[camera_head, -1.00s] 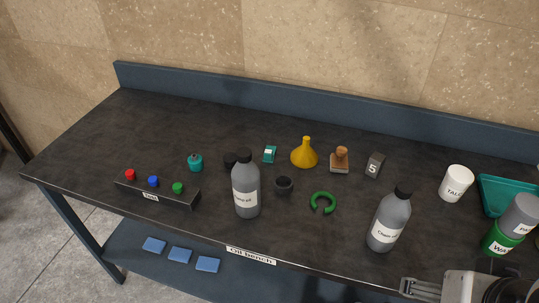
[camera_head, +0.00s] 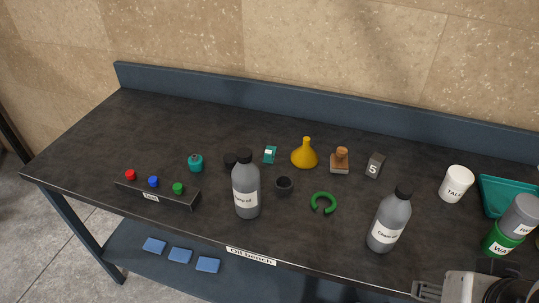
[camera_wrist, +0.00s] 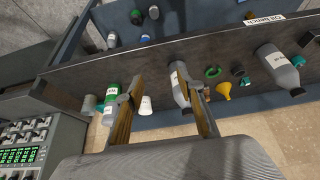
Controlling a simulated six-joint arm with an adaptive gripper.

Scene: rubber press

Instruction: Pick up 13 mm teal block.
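The teal block (camera_head: 269,154) is small, with a white label on its top, and lies in the middle of the dark bench, left of the yellow funnel (camera_head: 305,153). Its label is too small to read. A small teal patch beside the funnel in the wrist view (camera_wrist: 245,81) appears to be the same block. My gripper (camera_head: 427,291) is at the bottom right of the head view, far from the block. In the wrist view my gripper (camera_wrist: 163,90) has its two fingers wide apart with nothing held between them.
A grey bottle (camera_head: 246,190) and black knob-like piece (camera_head: 284,185) stand in front of the block. Another grey bottle (camera_head: 389,222), a green ring (camera_head: 323,203), a stamp (camera_head: 340,161), a grey block marked 5 (camera_head: 375,165) and white cup (camera_head: 456,184) lie to the right.

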